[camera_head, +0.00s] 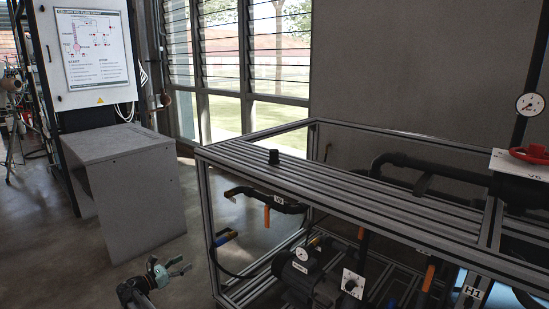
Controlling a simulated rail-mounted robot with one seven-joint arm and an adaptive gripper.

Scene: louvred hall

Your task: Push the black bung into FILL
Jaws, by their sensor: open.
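The black bung (274,157) is a small dark cylinder standing upright on the slatted aluminium top of the frame (330,188), near its left end. My gripper (172,265) is at the bottom left, over the floor, left of the frame and well below its top. It is open, and nothing shows between its fingers. It is far from the bung. No opening marked FILL can be made out in this view.
A pump and more valves sit inside the frame. A grey bench (125,190) stands at left under a white cabinet (92,50). Floor between is clear.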

